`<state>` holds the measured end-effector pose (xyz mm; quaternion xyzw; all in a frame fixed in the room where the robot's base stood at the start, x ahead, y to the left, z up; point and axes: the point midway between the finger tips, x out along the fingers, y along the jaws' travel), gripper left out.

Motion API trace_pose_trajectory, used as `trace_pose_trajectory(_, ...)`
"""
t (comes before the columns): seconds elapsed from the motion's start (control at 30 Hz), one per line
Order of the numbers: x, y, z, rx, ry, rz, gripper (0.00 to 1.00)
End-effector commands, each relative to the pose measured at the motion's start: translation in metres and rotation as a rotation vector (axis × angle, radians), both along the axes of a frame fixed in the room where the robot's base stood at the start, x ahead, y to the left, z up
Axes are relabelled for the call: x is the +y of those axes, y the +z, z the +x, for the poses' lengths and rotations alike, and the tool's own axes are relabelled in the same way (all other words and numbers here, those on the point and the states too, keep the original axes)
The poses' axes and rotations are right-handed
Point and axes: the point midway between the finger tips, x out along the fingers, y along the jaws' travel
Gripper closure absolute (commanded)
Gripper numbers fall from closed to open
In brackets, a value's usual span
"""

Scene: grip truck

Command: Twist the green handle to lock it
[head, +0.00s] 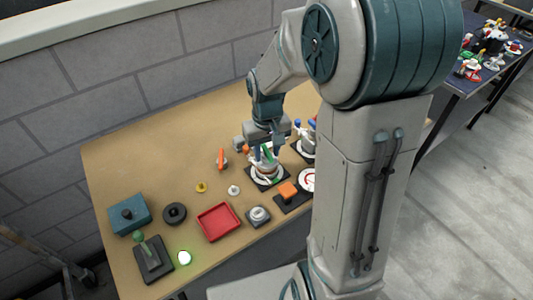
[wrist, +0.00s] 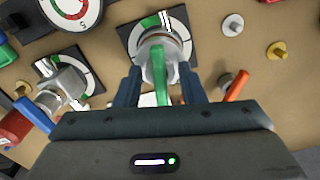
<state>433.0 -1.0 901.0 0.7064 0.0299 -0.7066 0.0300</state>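The green handle (wrist: 160,82) sits on a grey round fitting above a black plate (wrist: 127,32) with a white and green dial ring. In the wrist view the handle points down the picture, toward my gripper (wrist: 161,76). My gripper is open, with one finger on each side of the handle and a visible gap on both sides. In the head view the green handle (head: 267,155) is partly hidden beneath my gripper (head: 266,142), which points down over the dial.
An orange handle (head: 221,158) stands close on the left. Other dial units (head: 305,145) with blue and red handles are close on the right. An orange block (head: 288,190) is in front. A red tray (head: 218,222) lies further left on the wooden table (head: 130,170).

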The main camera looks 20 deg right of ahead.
Motion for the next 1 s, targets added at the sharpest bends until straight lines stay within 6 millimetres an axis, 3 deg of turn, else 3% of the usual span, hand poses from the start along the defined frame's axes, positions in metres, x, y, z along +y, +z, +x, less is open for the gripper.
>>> trace_pose_trajectory(0.8, 0.0, 0.068, 0.0, -0.001, 0.0, 0.0, 0.64)
trace_pose_trajectory(1.0, 0.0, 0.073, 0.0, 0.0, 0.001, 0.0, 0.64)
